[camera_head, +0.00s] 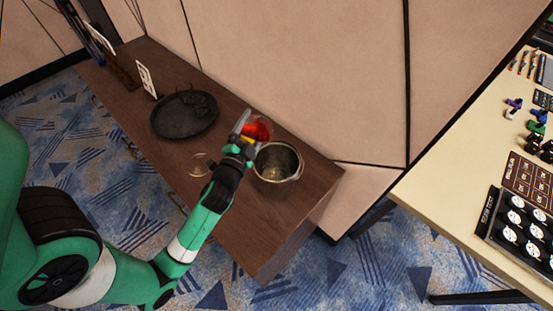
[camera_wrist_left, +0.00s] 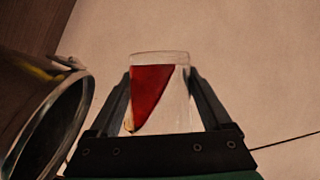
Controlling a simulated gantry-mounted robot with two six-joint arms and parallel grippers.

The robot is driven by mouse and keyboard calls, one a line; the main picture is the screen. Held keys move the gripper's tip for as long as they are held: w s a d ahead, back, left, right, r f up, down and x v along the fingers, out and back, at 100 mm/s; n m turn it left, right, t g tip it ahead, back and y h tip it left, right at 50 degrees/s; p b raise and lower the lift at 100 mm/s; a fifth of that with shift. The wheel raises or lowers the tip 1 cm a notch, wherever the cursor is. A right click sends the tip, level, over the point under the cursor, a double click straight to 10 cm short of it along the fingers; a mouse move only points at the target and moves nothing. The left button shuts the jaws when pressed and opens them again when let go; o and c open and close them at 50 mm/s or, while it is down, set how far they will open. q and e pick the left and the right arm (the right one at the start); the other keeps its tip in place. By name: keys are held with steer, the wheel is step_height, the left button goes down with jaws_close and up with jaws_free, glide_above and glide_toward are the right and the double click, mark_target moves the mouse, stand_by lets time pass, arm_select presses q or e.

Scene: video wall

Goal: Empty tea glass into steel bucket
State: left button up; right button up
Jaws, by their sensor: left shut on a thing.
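The tea glass (camera_head: 260,128) is clear and holds red tea. My left gripper (camera_head: 247,131) is shut on it and holds it above the wooden cabinet, just behind the steel bucket (camera_head: 278,162). In the left wrist view the glass (camera_wrist_left: 158,92) sits between both fingers of my left gripper (camera_wrist_left: 160,98). The tea surface runs slanted across the glass, so the glass is tilted. The steel bucket (camera_wrist_left: 62,125) shows its open rim at the left of that view, apart from the glass. My right gripper is not in view.
A clear saucer (camera_head: 201,165) lies on the cabinet top (camera_head: 165,65) left of the bucket. A round black tray (camera_head: 172,126) with dark items stands farther back, near a white sign (camera_head: 146,80). A panel wall (camera_head: 300,70) rises behind. Another table (camera_head: 440,190) is at the right.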

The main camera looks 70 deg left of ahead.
mark_target(259, 136)
arm_select(q)
steer(key=shift+f+m+t+b, duration=0.25)
steer(key=shift+m+b, duration=0.35)
steer(key=shift+b, duration=0.3)
steer(key=shift+d+b, duration=0.1)
steer(key=shift+b, duration=0.2)
steer(key=shift+w+d+r+m+t+y+b, duration=0.2)
steer(key=shift+d+m+b, duration=0.2)
steer(key=shift+m, duration=0.15)
steer(key=shift+w+d+r+m+t+y+b, duration=0.1)
steer(key=shift+w+d+r+m+y+b, duration=0.1)
steer(key=shift+d+m+b, duration=0.3)
steer(key=shift+a+r+m+t, duration=0.2)
steer(key=shift+r+m+t, duration=0.15)
steer(key=shift+m, duration=0.4)
steer(key=shift+w+d+r+m+t, duration=0.15)
steer(key=shift+r+m+t, duration=0.15)
steer(key=shift+m, duration=0.35)
steer(key=shift+s+d+r+m+t, duration=0.1)
steer(key=shift+d+r+m+t, duration=0.15)
steer(key=shift+m, duration=0.4)
steer(key=shift+a, duration=0.1)
